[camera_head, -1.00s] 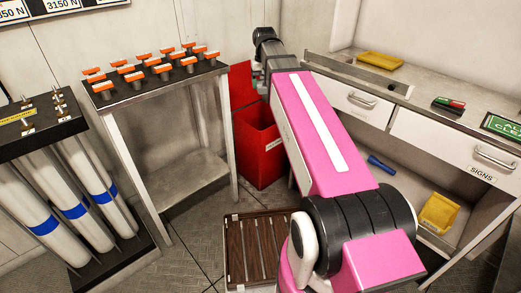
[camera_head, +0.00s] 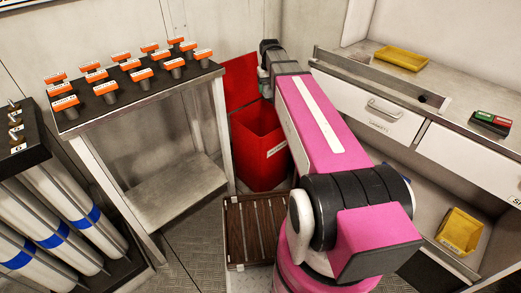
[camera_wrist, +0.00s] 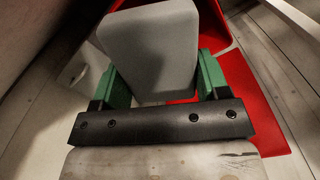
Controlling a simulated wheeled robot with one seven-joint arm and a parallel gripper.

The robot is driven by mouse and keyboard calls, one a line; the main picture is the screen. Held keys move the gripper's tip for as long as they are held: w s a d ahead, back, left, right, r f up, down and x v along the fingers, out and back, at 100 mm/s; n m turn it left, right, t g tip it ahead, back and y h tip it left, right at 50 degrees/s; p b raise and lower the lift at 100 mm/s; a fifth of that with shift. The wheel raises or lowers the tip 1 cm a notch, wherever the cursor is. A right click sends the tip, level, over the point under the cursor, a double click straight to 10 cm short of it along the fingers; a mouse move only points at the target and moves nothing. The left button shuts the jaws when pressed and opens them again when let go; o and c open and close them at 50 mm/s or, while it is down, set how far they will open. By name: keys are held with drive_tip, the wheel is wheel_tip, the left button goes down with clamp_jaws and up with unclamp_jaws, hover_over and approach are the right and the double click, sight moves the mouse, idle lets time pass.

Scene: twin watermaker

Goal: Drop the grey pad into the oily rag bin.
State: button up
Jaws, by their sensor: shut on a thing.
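The grey pad (camera_wrist: 155,45) is a thick, rounded block held between the green fingers of my gripper (camera_wrist: 163,78) in the wrist view. The red bin (camera_head: 262,150) stands on the floor between the work table and the drawer bench, with its lid (camera_head: 240,82) raised and a pale label on its front. Red surfaces of the bin (camera_wrist: 258,105) show behind and beside the pad in the wrist view. In the head view my gripper is mostly hidden by my arm, above and behind the bin; the pad cannot be made out there.
A metal table (camera_head: 130,82) with several orange-topped fittings stands left of the bin. White cylinders (camera_head: 60,205) are racked at far left. A drawer bench (camera_head: 365,105) with a yellow tray (camera_head: 402,58) stands at right. A slatted brown panel (camera_head: 254,228) lies on the floor before the bin.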

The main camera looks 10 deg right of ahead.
drive_tip(key=w+f, duration=0.5)
drive_tip(key=f, duration=0.5)
drive_tip(key=w+f+n, duration=0.1)
drive_tip(key=w+f, duration=0.4)
drive_tip(key=f, duration=0.5)
drive_tip(key=shift+w+f, duration=0.15)
drive_tip(key=shift+f, duration=0.2)
drive_tip(key=o, duration=1)
drive_tip(key=shift+r, duration=0.1)
wheel_tip(320, 180, up, 11)
drive_tip(key=shift+f, duration=0.2)
